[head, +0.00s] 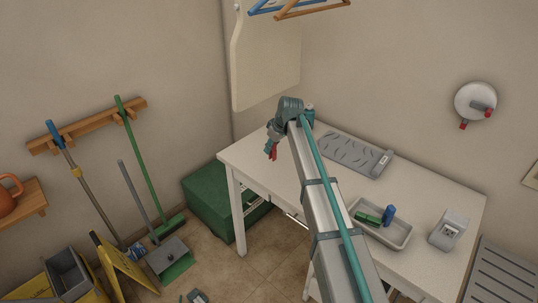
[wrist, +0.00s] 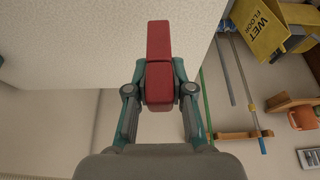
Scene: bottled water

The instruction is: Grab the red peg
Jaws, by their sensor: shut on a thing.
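The red peg (wrist: 159,45) sits between the fingers of my gripper (wrist: 159,82) in the wrist view, with its far end sticking out past the fingertips. My gripper is shut on it, a finger at each side. In the head view my gripper (head: 271,146) points down at the left end of the white table (head: 250,160). The red peg (head: 273,154) shows there as a small red piece below the fingers. How far the peg is above the tabletop is hard to tell.
A pale tray (head: 401,242) on the table holds a green peg (head: 368,218) and an upright blue peg (head: 389,214). A grey tray-like board (head: 375,161) lies at the back, a white box (head: 449,230) at the right. A green chest (head: 215,195) stands left of the table.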

